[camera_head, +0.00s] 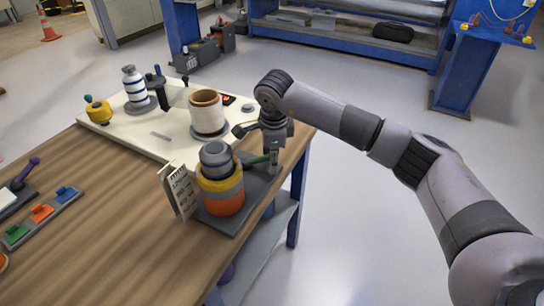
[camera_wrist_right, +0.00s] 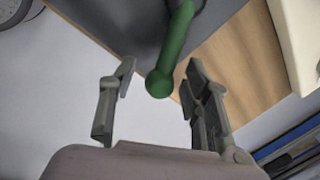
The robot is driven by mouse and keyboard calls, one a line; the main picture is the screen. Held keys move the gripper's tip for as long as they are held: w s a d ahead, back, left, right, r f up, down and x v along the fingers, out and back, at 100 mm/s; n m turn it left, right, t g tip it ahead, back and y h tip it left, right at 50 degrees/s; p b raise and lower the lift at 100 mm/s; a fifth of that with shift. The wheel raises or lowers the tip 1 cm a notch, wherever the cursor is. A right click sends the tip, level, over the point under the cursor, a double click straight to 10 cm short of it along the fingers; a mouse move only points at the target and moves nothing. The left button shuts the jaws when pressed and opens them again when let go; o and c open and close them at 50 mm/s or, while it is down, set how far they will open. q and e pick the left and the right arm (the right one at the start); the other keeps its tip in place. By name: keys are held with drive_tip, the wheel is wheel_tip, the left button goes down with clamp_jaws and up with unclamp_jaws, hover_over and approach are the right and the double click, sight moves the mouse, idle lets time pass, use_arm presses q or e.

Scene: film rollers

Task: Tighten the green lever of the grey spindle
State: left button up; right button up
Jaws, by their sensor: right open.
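The grey spindle (camera_head: 216,156) stands upright on a dark plate (camera_head: 228,225) at the near right edge of the table, with a yellow and an orange ring around it. Its green lever (camera_head: 257,159) points right, toward the table edge. In the right wrist view the green lever (camera_wrist_right: 176,45) comes down from the top and ends in a round knob between my fingers. My right gripper (camera_head: 285,167) is open around the knob; in the right wrist view the gripper (camera_wrist_right: 160,72) shows gaps on both sides. My left gripper is not in view.
A white board (camera_head: 160,135) behind the spindle carries a large cream roll (camera_head: 207,112), a white and blue roller (camera_head: 134,86) and a yellow part (camera_head: 98,111). A spiral-bound card (camera_head: 182,190) stands left of the spindle. Coloured clips (camera_head: 42,212) lie at left. The near table is clear.

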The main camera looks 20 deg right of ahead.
wheel_tip(320, 180, up, 12)
drive_tip(key=s, duration=0.2)
drive_tip(key=shift+a+f, duration=0.2)
drive_tip(key=shift+a, duration=0.05)
drive_tip(key=shift+s+f, duration=0.1)
